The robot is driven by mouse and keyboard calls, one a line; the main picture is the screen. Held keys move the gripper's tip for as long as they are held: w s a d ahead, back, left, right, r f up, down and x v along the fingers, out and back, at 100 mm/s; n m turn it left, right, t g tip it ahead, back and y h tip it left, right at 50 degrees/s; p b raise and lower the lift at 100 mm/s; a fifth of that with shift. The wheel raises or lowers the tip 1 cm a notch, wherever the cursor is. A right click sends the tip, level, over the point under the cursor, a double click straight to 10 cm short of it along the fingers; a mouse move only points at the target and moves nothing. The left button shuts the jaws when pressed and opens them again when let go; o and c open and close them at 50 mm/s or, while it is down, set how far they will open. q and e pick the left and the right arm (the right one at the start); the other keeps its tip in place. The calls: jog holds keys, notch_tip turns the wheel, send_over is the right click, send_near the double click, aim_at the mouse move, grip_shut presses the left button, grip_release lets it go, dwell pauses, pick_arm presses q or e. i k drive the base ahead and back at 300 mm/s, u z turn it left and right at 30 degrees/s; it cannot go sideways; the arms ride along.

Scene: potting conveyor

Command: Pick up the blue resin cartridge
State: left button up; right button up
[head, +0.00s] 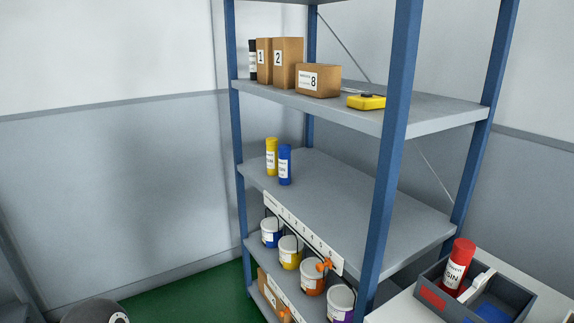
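The blue resin cartridge (285,165) stands upright on the middle shelf of the rack, near the shelf's left front part. It has a white label. A yellow cartridge (271,157) stands upright close beside it on the left, slightly behind. Neither of my grippers shows in the head view.
The middle shelf (365,200) is bare to the right. The upper shelf holds cardboard boxes (287,63) and a yellow device (366,102). Paint buckets (290,251) stand below. A blue front post (395,130) rises at the right. A grey tray (442,303) holds a red cartridge (458,267).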

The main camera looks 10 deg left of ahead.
aim_at(285, 149)
jog(key=z, duration=1.15)
jog(key=i, duration=0.1)
jog(key=u, duration=2.75)
jog(key=i, duration=3.35)
jog(key=z, duration=2.65)
